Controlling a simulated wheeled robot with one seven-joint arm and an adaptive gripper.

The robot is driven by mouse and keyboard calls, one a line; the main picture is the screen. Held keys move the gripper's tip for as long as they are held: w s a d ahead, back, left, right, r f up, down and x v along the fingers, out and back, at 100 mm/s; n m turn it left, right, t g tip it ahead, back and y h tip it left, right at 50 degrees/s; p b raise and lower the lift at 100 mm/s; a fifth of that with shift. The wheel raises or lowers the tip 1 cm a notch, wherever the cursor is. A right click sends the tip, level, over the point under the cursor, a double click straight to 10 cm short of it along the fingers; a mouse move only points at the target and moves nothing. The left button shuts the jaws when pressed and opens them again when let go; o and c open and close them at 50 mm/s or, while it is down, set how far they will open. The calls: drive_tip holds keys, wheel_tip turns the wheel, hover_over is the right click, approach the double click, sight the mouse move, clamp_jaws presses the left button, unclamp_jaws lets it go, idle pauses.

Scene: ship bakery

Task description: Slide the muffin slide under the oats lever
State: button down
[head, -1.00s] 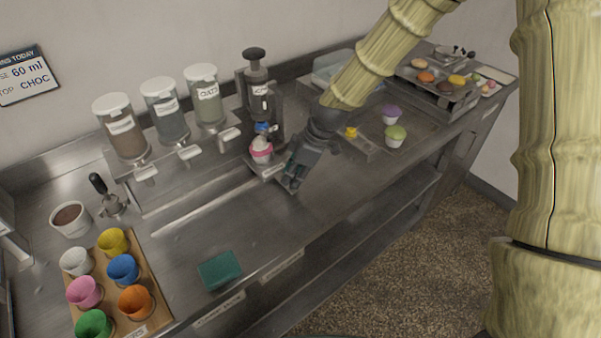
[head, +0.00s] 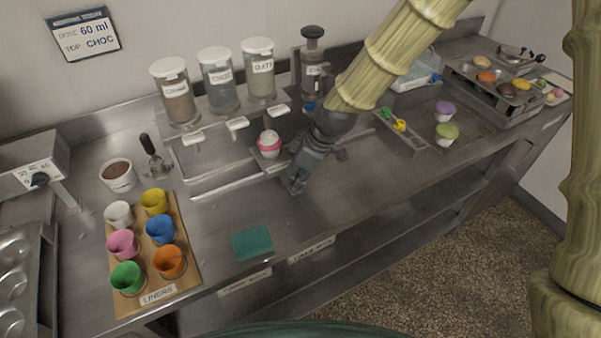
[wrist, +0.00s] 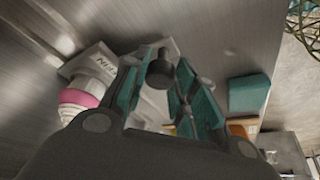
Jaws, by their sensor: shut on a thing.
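The muffin slide (head: 275,167) is a small plate on the counter rail, carrying a muffin in a pink liner (head: 269,146). It stands in front of and slightly left of the white oats lever (head: 279,110), below the OATS dispenser (head: 259,84). My gripper (head: 294,179) is low at the slide's right front side. In the wrist view, its teal fingers are around the slide's dark round knob (wrist: 160,71), next to the labelled slide plate (wrist: 112,63) and the pink liner (wrist: 78,98). The gripper partly hides the slide's right end in the head view.
Two more dispensers with levers (head: 194,138) (head: 237,124) stand to the left. A press (head: 313,65) stands right of the oats. A green sponge (head: 252,243) and a board of coloured liners (head: 186,284) lie in front. The rail left of the slide is clear.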

drive_tip(key=c, duration=1.1)
unclamp_jaws()
drive_tip(key=shift+c, duration=0.2)
drive_tip(key=shift+r, duration=0.1)
drive_tip(key=v, duration=1.2)
drive_tip(key=shift+a, duration=0.1)
